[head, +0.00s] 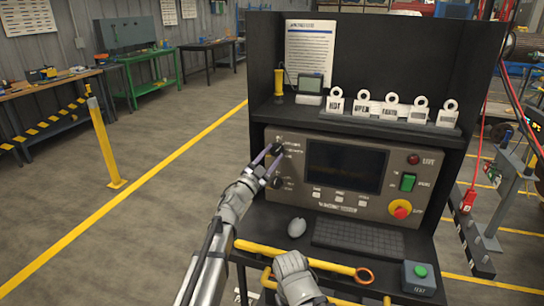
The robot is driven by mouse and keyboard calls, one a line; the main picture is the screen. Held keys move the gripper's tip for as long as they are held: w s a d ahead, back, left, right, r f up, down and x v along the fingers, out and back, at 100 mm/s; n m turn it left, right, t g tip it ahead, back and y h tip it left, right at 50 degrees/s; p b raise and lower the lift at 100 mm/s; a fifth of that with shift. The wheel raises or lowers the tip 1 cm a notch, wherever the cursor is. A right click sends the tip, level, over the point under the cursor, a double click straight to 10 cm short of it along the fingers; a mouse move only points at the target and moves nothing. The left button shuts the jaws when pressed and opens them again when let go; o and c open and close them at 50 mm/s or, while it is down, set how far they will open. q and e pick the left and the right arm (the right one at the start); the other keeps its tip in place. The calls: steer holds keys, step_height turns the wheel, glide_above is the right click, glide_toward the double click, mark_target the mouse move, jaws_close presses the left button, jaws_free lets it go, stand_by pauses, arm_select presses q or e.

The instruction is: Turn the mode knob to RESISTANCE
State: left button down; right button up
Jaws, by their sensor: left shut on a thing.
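The test console's grey panel (382,201) carries a black upper knob (278,149) at its left, with small labels around it too small to read. My left gripper (268,155) reaches up to this upper knob, and its two purple-grey fingers are shut on it. The fingers partly cover the knob, so its pointer direction cannot be told. A second black knob (276,182) sits just below, beside the fingers. My right arm's grey end (294,268) shows at the bottom middle, over the front of the desk; its fingertips cannot be made out.
The panel also has a dark screen (345,166), a green switch (408,182) and a red-and-yellow emergency stop (400,209). Tags (390,111) line the shelf above.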

arm_select(q)
steer(key=shift+c, duration=1.9)
jaws_free()
steer(key=b+v, duration=0.2)
steer(key=v, duration=0.5)
steer(key=shift+s+a, duration=0.2)
steer(key=shift+s, duration=0.15)
steer(key=shift+f, duration=0.1)
